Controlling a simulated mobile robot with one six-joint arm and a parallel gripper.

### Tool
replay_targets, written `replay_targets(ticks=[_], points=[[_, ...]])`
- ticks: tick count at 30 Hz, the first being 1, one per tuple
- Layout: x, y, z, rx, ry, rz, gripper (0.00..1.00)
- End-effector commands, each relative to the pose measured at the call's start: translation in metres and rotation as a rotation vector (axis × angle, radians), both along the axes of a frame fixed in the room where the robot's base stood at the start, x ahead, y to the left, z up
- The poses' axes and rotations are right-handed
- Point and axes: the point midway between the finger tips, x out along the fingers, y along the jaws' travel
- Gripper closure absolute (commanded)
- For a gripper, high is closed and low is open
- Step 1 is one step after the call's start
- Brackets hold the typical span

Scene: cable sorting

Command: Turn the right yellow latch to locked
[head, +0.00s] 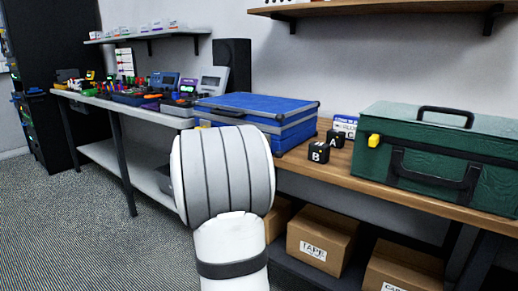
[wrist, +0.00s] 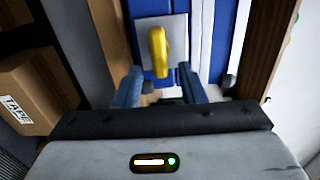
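In the wrist view a yellow latch (wrist: 158,50) sits on a pale metal plate (wrist: 146,29) on the blue case (wrist: 202,40). Its handle points along the picture's vertical. My gripper (wrist: 159,84) is open and empty, its two fingers apart on either side below the latch, and no contact shows. In the head view the blue case (head: 255,108) lies closed on the bench, and my arm hides part of its front. A little yellow shows at its left front (head: 205,123). My gripper is hidden there behind my arm.
Black letter blocks (head: 319,152) lie between the cases. Cardboard boxes (head: 321,238) sit on the lower shelf. Tools crowd the left bench. The floor at left is clear.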

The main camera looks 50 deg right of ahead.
Motion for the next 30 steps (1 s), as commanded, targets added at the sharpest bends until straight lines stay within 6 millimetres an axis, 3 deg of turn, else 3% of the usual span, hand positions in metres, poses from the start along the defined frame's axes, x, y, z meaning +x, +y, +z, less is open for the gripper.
replay_targets(ticks=[6, 12, 30], points=[[-0.002, 0.039, 0.003, 0.000, 0.000, 0.004, 0.64], [-0.005, 0.063, 0.002, -0.001, -0.001, 0.001, 0.64], [-0.006, 0.068, 0.000, -0.001, -0.001, 0.000, 0.64]])
